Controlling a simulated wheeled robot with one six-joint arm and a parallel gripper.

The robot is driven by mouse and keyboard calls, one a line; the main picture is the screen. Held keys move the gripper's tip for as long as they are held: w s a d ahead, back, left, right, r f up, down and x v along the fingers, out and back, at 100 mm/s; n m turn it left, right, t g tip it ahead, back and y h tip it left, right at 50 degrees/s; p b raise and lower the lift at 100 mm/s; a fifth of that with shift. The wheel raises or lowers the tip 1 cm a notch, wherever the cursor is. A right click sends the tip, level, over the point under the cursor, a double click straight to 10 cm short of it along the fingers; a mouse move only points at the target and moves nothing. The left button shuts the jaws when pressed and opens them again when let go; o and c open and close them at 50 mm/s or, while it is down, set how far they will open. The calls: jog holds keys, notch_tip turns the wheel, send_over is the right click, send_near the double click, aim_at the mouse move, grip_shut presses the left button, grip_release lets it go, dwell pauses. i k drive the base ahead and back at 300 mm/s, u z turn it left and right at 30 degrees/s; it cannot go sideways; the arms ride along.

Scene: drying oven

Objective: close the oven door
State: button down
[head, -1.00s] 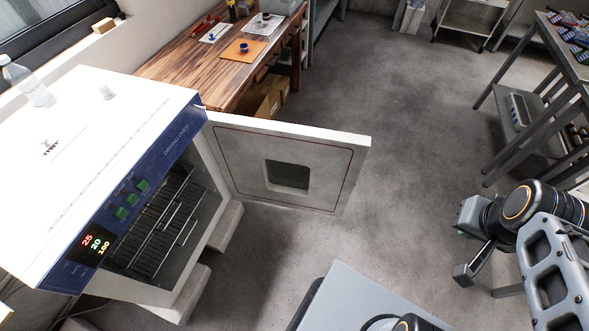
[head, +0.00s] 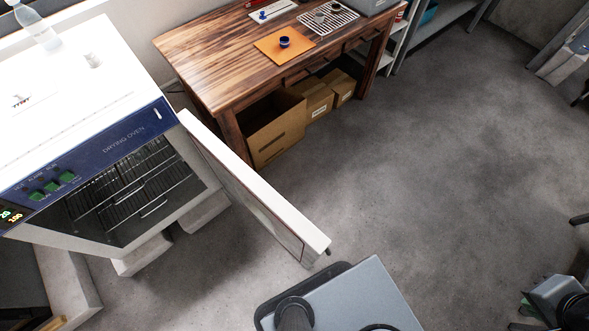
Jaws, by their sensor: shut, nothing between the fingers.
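The white drying oven (head: 90,75) with a blue front panel stands at the left in the head view. Its door (head: 265,190) stands wide open, jutting out from the hinge side toward the lower right. I see the door almost edge-on, its inner face at a steep slant. Wire racks (head: 135,185) show inside the open chamber. My gripper (head: 548,299) is only partly in view at the bottom right corner, well apart from the door. It is shut and empty; its fingertips are not clearly seen.
A bottle (head: 35,25) stands on the oven. Bare floor (head: 430,170) lies to the right of the door. My grey base is at the bottom centre.

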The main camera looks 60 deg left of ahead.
aim_at(298, 236)
jog(key=i, duration=1.8)
jog(key=u, duration=4.55)
jog(key=k, duration=0.3)
jog(key=u, duration=0.45)
jog(key=i, duration=0.5)
